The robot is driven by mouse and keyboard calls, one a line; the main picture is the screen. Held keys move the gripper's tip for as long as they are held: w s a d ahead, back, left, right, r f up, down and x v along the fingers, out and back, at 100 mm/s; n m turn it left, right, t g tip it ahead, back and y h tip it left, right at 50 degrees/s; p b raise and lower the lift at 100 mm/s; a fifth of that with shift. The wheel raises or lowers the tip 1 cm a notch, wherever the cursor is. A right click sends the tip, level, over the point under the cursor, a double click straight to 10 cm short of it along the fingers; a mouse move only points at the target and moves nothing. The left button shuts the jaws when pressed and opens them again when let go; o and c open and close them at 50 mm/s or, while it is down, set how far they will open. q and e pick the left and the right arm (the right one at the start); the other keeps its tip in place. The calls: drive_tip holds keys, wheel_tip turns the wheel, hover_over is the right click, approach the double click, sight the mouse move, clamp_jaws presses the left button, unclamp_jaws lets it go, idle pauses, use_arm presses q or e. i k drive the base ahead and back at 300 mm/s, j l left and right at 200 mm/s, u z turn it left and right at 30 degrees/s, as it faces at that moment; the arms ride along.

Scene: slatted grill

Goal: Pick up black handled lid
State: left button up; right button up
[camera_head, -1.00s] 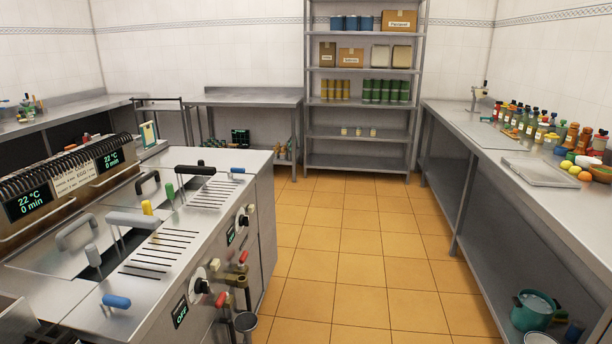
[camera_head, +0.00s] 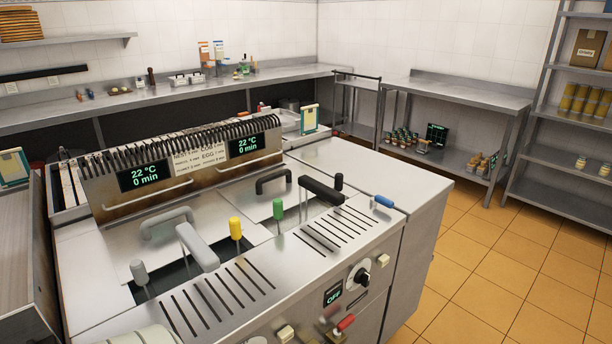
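The black handled lid (camera_head: 250,205) is a flat metal cover on the fryer-like cooker in the middle of the head view. Its arched black handle (camera_head: 273,179) stands upright near the back edge. A similar lid with a grey arched handle (camera_head: 166,222) lies to its left. A separate long black handle (camera_head: 321,190) on a thin metal support rises just right of the black handled lid and partly overlaps that area. Neither of my grippers is in view.
Green (camera_head: 278,209) and yellow (camera_head: 236,228) upright handles and a long grey handle (camera_head: 197,247) stand in front of the lids. The display panel (camera_head: 190,165) rises behind. Slotted plates lie in front. Open tiled floor (camera_head: 480,270) is on the right.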

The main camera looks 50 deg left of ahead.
sight(254, 197)
drive_tip(key=i, duration=1.65)
drive_tip(key=i+u, duration=0.25)
drive_tip(key=u, duration=0.15)
drive_tip(key=i+l+u, duration=0.1)
drive_tip(key=i+u, duration=0.15)
drive_tip(key=u, duration=0.15)
drive_tip(key=i+l+u, duration=0.2)
drive_tip(key=u, duration=0.2)
